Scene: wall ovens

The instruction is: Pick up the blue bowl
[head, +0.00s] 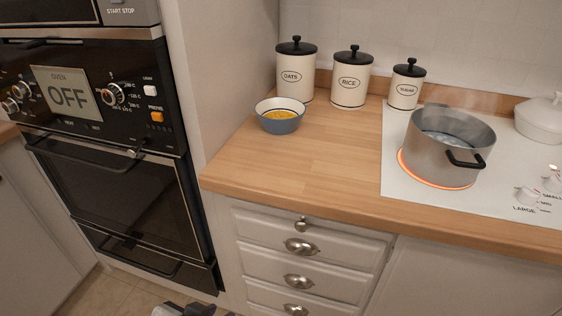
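The blue bowl (281,125) stands upright on the wooden counter, in front of the OATS canister. It has a blue-grey outside, a white inside and something yellow in it. Nothing touches or covers it. Only a small dark and grey piece of what looks like my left gripper (184,309) shows at the bottom edge, low in front of the drawers and far from the bowl. Its fingers cannot be made out clearly. My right gripper is not in view.
Canisters marked OATS (295,79), RICE (350,83) and SUGAR (404,90) stand behind. A steaming pot (440,150) sits on a glowing burner of the white hob (400,195). The wall oven (100,130) is at left. The wooden counter (310,165) is clear before the bowl.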

